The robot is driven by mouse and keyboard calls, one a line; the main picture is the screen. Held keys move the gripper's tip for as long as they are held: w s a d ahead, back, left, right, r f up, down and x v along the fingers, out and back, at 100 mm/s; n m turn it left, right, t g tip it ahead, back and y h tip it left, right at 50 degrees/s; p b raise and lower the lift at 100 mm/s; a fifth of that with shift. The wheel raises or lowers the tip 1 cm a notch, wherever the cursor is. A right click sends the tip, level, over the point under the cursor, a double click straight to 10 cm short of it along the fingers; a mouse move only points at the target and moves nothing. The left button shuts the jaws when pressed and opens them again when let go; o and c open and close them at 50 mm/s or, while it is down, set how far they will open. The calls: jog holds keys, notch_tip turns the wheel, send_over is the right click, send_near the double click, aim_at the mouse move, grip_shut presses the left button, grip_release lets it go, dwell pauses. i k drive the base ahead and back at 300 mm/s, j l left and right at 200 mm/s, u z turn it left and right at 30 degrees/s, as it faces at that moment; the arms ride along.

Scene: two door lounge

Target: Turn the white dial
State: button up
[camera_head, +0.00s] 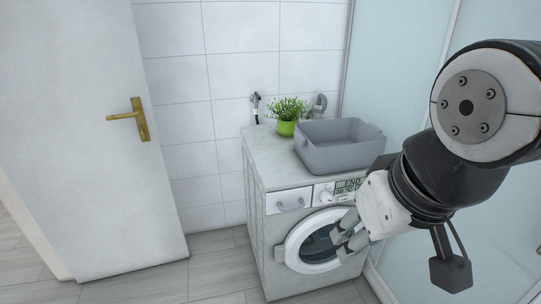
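A white washing machine (258,227) stands against the tiled wall. The white dial (325,193) is on its upper front panel, left of a small display (349,185) that reads "END". My gripper (342,247) is in front of the round door (302,243), below and to the right of the dial, and appears apart from it. Its two fingers point down and left with a gap between them, and nothing shows in the gap. The gripper covers the right part of the machine's front.
A grey basin (340,153) and a green potted plant (287,116) stand on the machine. A detergent drawer (289,201) is left of the dial. A white door (90,140) with a brass handle (129,118) stands at left. Pale glass panels (400,60) are at right. Floor (222,272) between them is clear.

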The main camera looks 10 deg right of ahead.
aim_at(326, 196)
jog(key=i+j+z, duration=0.3)
jog(key=z, duration=0.15)
jog(key=i+j+z, duration=0.45)
jog(key=i+j, duration=0.15)
jog(key=j, duration=0.25)
jog(key=i+j, duration=0.15)
jog(key=j, duration=0.25)
jog(key=z, duration=0.05)
